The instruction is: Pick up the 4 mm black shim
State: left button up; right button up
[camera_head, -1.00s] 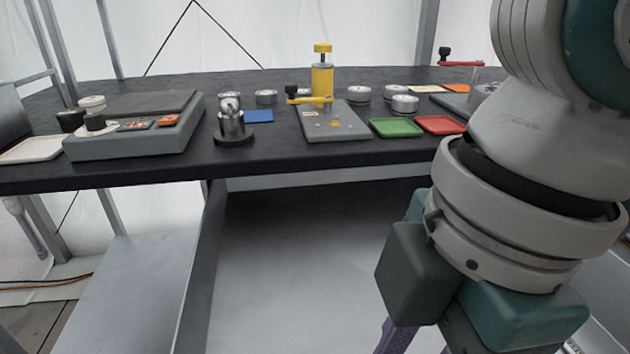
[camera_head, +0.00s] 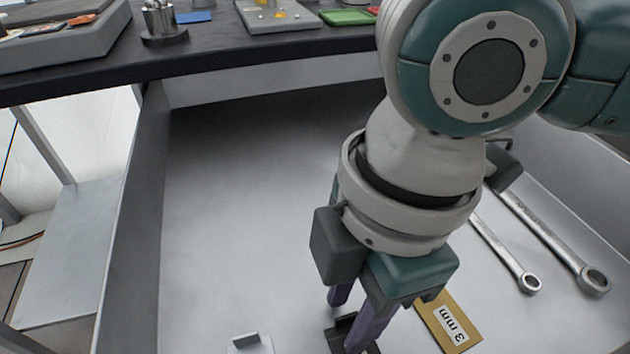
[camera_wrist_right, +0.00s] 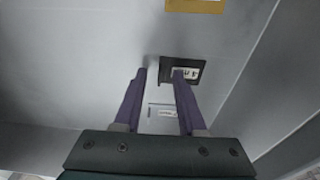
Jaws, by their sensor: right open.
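The black shim (camera_head: 336,336) lies in the grey drawer, at the bottom of the head view and partly hidden by my gripper. In the right wrist view the black shim (camera_wrist_right: 193,62) shows a white label, partly covered by a finger. My right gripper (camera_head: 348,322) points down at it with purple fingers apart and empty. In the wrist view the right gripper (camera_wrist_right: 160,72) has one fingertip over the shim and the other just left of its edge. Whether they touch it I cannot tell. My left gripper is not in view.
A brass-coloured shim marked 3 mm (camera_head: 448,322) lies right of the gripper. A silvery shim (camera_head: 250,344) lies to the left. Two wrenches (camera_head: 548,238) lie at the drawer's right. The drawer's left wall (camera_head: 135,220) and the dark table (camera_head: 215,57) bound the space. The drawer's middle is bare.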

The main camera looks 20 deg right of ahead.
jog(key=shift+r, duration=0.1)
grip_shut()
jog(key=shift+r, duration=0.1)
dwell(0.6)
